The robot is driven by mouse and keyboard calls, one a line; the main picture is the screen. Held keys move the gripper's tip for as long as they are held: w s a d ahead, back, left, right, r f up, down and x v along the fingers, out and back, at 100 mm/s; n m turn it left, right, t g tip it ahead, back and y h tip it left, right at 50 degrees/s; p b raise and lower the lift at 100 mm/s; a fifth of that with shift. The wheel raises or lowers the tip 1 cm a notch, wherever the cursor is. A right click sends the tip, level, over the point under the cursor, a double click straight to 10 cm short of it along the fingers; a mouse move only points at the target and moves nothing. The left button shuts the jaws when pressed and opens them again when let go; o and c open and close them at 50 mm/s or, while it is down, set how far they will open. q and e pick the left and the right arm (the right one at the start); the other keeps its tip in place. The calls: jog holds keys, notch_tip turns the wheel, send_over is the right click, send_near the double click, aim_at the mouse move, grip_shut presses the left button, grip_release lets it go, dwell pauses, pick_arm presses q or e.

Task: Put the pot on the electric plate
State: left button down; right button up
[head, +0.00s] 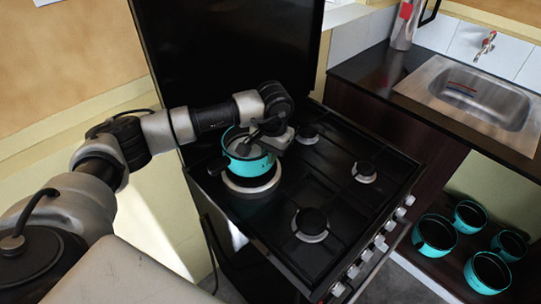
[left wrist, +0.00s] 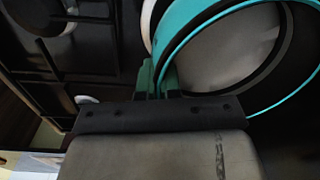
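The turquoise pot (head: 243,167) is over the round electric plate (head: 252,190) at the back left of the black stove. It looks close to upright, and I cannot tell whether its base touches the plate. My left gripper (head: 268,148) is at the right side of the pot's rim. In the left wrist view, the green fingertips (left wrist: 158,78) sit close together on either side of the pot's wall (left wrist: 178,40), and the gripper looks shut on it. The pot's inside shows grey and empty. My right gripper is in neither view.
The stove (head: 340,205) has several other bare burners and knobs along its front. A raised black lid stands behind it. A steel sink (head: 475,90) is at the right. Several turquoise pots (head: 436,233) stand on a low shelf below the counter.

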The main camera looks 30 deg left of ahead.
pick_arm(q)
jog(key=shift+f, duration=0.95)
jog(key=c, duration=1.7)
grip_release()
jog(key=shift+f, duration=0.15)
jog(key=o, duration=0.4)
jog(key=shift+c, duration=0.2)
notch_tip(320, 180, up, 12)
jog(key=b, duration=0.3)
jog(key=shift+d, duration=0.35)
